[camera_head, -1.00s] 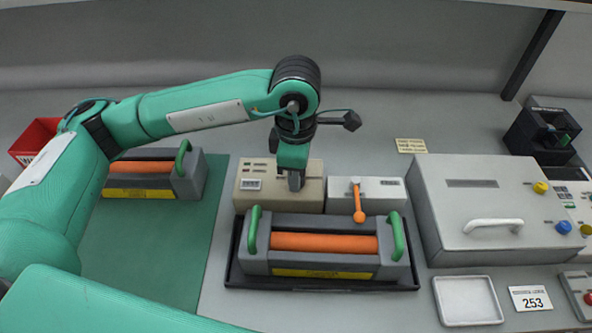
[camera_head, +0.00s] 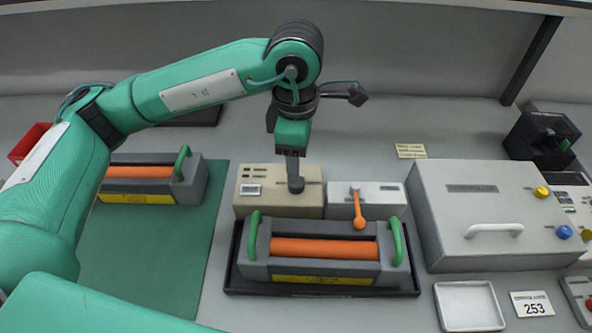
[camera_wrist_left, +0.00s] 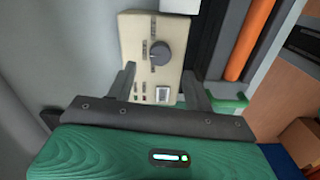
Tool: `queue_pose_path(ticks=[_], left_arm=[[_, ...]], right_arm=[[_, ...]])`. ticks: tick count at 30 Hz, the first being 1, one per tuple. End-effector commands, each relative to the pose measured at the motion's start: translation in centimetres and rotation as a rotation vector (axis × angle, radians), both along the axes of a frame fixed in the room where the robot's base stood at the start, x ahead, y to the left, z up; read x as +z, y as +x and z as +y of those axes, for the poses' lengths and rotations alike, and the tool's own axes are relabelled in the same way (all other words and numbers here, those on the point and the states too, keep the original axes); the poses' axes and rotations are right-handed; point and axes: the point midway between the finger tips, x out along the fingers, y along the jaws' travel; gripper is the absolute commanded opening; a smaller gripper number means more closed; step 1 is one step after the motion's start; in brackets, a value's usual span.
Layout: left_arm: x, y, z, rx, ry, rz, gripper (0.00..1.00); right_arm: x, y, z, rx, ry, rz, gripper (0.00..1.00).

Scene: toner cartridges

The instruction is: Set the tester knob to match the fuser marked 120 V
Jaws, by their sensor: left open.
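The beige tester (camera_head: 255,205) stands behind the dark tray, with a dark round knob (camera_head: 296,186) on its top. In the left wrist view the knob (camera_wrist_left: 159,53) shows on the tester's face (camera_wrist_left: 135,28) among small markings too small to read. My left gripper (camera_head: 292,173) is above the knob, pointing down. In the wrist view its open fingers (camera_wrist_left: 158,72) lie short of the knob, with nothing between them. One fuser (camera_head: 325,262) with an orange roller sits in the tray; another fuser (camera_head: 140,185) lies on the green mat. Their yellow labels are unreadable. My right gripper is out of view.
A white box with an orange lever (camera_head: 359,210) stands right of the tester. A large grey machine (camera_head: 490,190) is further right. An empty white dish (camera_head: 468,303) and a "253" card (camera_head: 532,303) lie in front. A red bin (camera_head: 28,142) is at the left.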

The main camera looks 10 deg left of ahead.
Motion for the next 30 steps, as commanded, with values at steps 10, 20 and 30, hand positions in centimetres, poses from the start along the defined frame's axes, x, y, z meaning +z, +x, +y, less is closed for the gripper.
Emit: queue_pose_path(ticks=[10, 20, 30], left_arm=[[6.7, 0.1, 0.0, 0.001, 0.000, -0.002, 0.52], [7.9, 0.0, 0.0, 0.001, 0.000, 0.000, 0.52], [8.0, 0.0, 0.0, 0.000, 0.000, 0.000, 0.52]], right_arm=[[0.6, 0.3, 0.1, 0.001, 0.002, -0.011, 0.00], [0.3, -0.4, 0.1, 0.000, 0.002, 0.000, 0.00], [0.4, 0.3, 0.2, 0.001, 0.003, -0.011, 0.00]])
